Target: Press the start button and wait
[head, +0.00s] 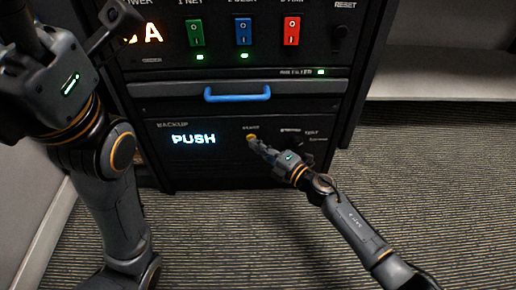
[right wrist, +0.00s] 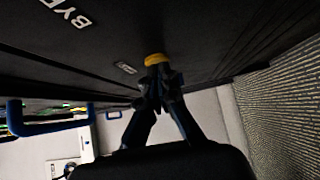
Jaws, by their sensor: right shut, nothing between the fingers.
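The yellow start button (head: 251,138) is on the front of the dark backup panel (head: 220,165), to the right of the lit word PUSH (head: 194,139). My right gripper (head: 259,145) is shut and empty, with its fingertips at the button. In the right wrist view the yellow button (right wrist: 155,59) shows just beyond the closed fingertips (right wrist: 158,75). They appear to touch it, but I cannot tell whether it is pressed in. My left gripper (head: 70,18) is raised at the upper left with its fingers spread, partly cut off by the frame, holding nothing that I see.
Above the panel is a drawer with a blue handle (head: 237,94). Higher up are green (head: 195,32), blue (head: 243,31) and red (head: 292,30) switches. A black knob (head: 299,140) is right of the button, close to my right gripper. Striped carpet (head: 440,160) lies clear at the right.

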